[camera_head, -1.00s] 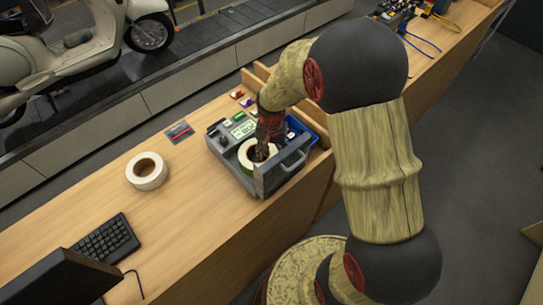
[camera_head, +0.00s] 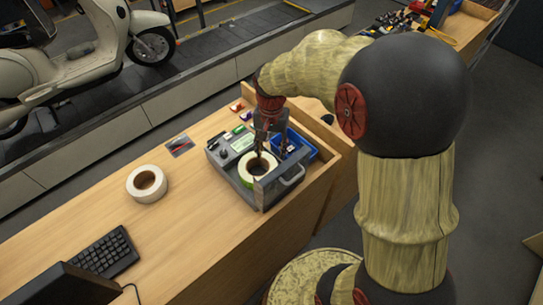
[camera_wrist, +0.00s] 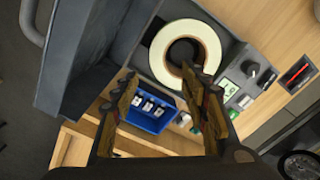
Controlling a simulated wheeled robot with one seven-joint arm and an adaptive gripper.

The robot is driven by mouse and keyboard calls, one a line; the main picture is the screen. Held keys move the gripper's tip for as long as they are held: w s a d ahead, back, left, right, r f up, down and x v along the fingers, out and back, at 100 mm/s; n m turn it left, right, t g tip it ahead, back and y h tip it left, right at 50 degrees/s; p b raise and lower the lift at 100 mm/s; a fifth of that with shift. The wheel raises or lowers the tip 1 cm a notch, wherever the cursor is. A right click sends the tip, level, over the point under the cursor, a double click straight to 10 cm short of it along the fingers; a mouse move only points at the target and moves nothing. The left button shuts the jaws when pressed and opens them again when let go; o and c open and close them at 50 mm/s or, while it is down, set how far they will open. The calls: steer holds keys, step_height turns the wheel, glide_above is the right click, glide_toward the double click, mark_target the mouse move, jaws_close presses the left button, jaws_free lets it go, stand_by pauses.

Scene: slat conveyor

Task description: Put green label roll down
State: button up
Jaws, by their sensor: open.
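The green label roll (camera_head: 245,171), white with a green edge, lies in the grey label machine (camera_head: 225,166) on the wooden counter. It shows as a pale ring with a dark middle in the wrist view (camera_wrist: 159,48). My gripper (camera_head: 261,150) is above the roll, pointing down, and partly covers its far side. In the wrist view the two fingers (camera_wrist: 158,80) are spread with nothing between them. One fingertip overlaps the roll's lower edge in that view. I cannot tell if it touches.
A white roll (camera_head: 138,191) stands apart on the counter, left of the machine. A blue bin (camera_head: 300,139) with small items sits right behind the machine. A keyboard (camera_head: 106,251) lies at front left. The conveyor (camera_head: 200,88) with a scooter runs behind.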

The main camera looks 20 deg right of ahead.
steer(key=s+a+r+n+t, duration=0.2)
steer(key=s+r+n, duration=0.1)
steer(key=s+r, duration=0.6)
steer(key=s+a+r+n+t, duration=0.2)
steer(key=s+r+n+t, duration=0.1)
steer(key=s+r, duration=0.6)
steer(key=shift+s+n+t, duration=0.3)
steer(key=shift+s+n, duration=0.25)
steer(key=shift+n, duration=0.15)
